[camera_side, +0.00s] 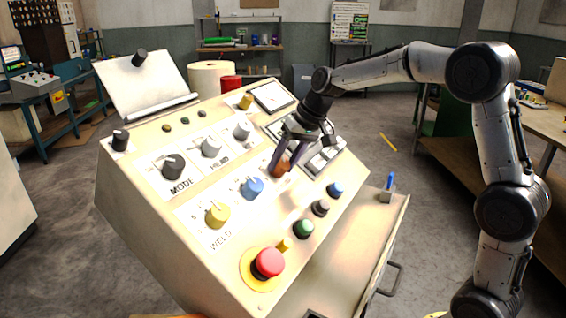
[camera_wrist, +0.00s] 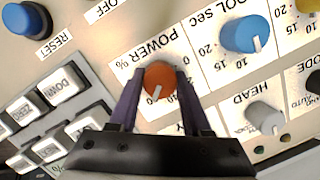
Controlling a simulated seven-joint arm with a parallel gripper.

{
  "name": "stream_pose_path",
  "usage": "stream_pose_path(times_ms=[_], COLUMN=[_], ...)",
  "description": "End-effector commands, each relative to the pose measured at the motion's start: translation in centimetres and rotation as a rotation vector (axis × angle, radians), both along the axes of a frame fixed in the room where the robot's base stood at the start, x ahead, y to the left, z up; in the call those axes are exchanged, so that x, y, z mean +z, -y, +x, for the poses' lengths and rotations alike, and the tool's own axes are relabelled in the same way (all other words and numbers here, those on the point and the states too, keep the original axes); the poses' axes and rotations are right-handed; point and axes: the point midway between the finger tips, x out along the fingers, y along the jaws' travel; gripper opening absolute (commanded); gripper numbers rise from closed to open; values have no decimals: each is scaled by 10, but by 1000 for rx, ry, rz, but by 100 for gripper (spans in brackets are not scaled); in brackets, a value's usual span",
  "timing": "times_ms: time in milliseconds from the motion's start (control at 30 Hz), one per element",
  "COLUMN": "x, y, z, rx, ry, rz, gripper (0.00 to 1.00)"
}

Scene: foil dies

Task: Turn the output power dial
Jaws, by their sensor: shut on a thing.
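The output power dial is an orange-red knob (camera_wrist: 159,82) with a white pointer line, under the printed label POWER % in the wrist view. In the side view the same knob (camera_side: 281,168) shows partly behind my fingers. My gripper (camera_wrist: 158,84) has its two purple fingers on either side of the knob, shut on it. In the side view my gripper (camera_side: 283,166) reaches down to the sloped cream panel (camera_side: 140,185). Part of the scale around the knob is hidden by the fingers.
A blue knob (camera_side: 252,188) and a yellow knob (camera_side: 217,215) sit beside the dial. A grey HEAD knob (camera_wrist: 265,117) and keypad buttons (camera_wrist: 62,80) are near my gripper. A red mushroom button (camera_side: 269,262) stands at the panel's lower edge.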

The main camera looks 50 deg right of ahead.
Motion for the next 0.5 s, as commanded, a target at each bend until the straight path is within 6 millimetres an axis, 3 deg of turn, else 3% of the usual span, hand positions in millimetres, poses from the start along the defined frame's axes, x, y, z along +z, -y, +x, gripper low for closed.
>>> stream_pose_path(times_ms=[500], x=[2], y=[1], z=[-1], rx=[-387], ry=[-44], rz=[266], gripper=[0])
